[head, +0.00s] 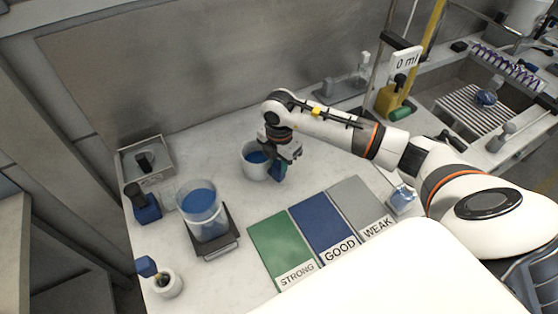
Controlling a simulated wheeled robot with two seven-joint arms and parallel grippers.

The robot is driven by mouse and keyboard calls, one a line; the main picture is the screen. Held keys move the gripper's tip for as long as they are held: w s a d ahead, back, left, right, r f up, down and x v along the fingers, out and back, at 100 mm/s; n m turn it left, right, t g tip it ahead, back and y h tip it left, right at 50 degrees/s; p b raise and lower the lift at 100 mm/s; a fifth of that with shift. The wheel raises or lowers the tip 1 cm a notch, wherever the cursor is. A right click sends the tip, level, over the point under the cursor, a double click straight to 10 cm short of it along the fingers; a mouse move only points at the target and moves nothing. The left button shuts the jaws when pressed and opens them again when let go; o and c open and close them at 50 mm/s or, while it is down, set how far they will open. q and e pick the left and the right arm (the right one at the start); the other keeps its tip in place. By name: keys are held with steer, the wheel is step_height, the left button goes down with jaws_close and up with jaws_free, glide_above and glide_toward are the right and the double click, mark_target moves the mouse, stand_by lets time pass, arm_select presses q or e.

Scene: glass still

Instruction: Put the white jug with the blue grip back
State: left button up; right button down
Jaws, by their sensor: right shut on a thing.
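The white jug (250,170) stands upright towards the back of the worktop, left of the middle of the view. Blue liquid shows inside it. Its blue grip (279,173) is on its right side. My right gripper (282,160) reaches in from the right and is shut on the jug at this grip. The fingers hide part of the grip and rim. I cannot tell whether the jug's base touches the worktop. My left gripper is not in view.
A clear beaker of blue liquid (201,218) stands on a dark scale (226,246). STRONG (277,243), GOOD (322,222) and WEAK (354,203) mats lie in front. A small white pot (168,285) is front left. A metal box (146,160) stands back left.

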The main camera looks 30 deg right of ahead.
steer(key=shift+f, duration=0.1)
steer(key=c, duration=1.4)
jaws_free()
steer(key=shift+o, duration=0.2)
steer(key=shift+s, duration=0.25)
steer(key=shift+r, duration=0.2)
steer(key=shift+w+a+r+p, duration=0.1)
steer(key=shift+w+r+p, duration=0.15)
steer(key=shift+r+p, duration=0.65)
steer(key=shift+w+d+r+p, duration=0.15)
steer(key=shift+r+p, duration=0.4)
steer(key=shift+r, duration=0.7)
steer(key=shift+w+a+r+p, duration=0.15)
steer(key=shift+w+r+p, duration=0.15)
steer(key=shift+r+p, duration=0.6)
steer(key=shift+r, duration=0.2)
steer(key=o, duration=0.5)
